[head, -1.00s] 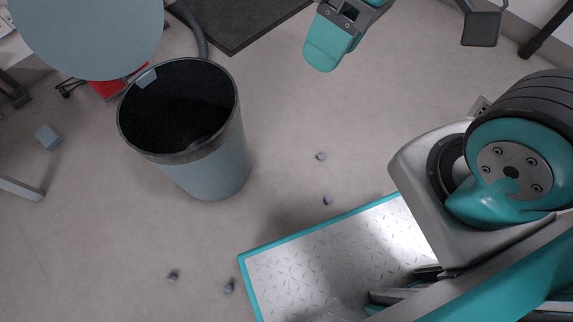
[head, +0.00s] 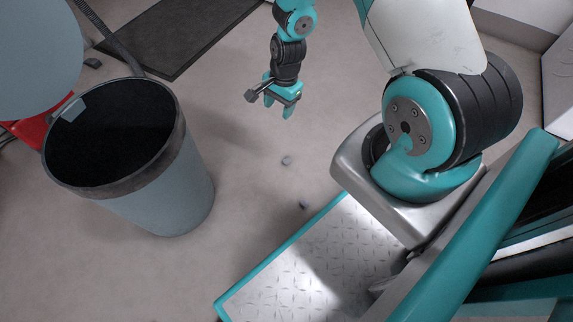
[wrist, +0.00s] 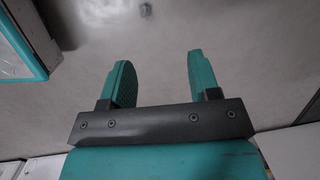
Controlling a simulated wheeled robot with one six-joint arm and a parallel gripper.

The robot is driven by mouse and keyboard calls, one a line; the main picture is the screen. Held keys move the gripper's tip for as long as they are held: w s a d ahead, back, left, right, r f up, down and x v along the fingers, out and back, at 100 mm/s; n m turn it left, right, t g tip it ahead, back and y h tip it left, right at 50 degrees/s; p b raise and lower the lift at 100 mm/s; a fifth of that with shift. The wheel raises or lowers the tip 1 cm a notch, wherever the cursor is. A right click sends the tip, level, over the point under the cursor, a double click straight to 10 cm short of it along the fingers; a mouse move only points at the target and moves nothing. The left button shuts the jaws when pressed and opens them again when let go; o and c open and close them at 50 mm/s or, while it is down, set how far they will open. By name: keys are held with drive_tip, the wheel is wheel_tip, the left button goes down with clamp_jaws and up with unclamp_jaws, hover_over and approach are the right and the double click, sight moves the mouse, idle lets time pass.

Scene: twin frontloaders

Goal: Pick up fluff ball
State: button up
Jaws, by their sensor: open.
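Two small grey fluff balls lie on the floor in the head view. One fluff ball (head: 286,160) is below my gripper in the picture, and another fluff ball (head: 303,206) is close to the edge of my base plate. My gripper (head: 279,110) hangs above the floor, fingers pointing down, open and empty. In the wrist view my gripper (wrist: 160,75) shows two teal fingers spread apart with nothing between them. A single grey fluff ball (wrist: 146,9) shows at the top edge there, beyond the fingertips; I cannot tell which one it is.
An open grey bin (head: 165,195) with a dark inside stands at the left, its lid (head: 35,45) raised. A dark mat (head: 185,35) lies behind it with a hose (head: 110,38) beside it. A red object (head: 30,130) is at far left. Floor around the fluff balls is clear.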

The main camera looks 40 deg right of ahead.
wheel_tip(320, 180, down, 8)
drive_tip(key=s+d+m, duration=0.3)
drive_tip(key=b, duration=0.8)
hover_over(287, 159)
drive_tip(key=d, duration=0.1)
wheel_tip(287, 159, down, 12)
drive_tip(key=shift+r, duration=0.2)
drive_tip(key=f+b, duration=0.3)
drive_tip(key=f, duration=0.1)
drive_tip(key=a+f+b, duration=0.1)
drive_tip(key=b, duration=0.1)
drive_tip(key=shift+f+b, duration=0.3)
drive_tip(key=shift+f, duration=0.1)
drive_tip(key=shift+r, duration=0.1)
clamp_jaws()
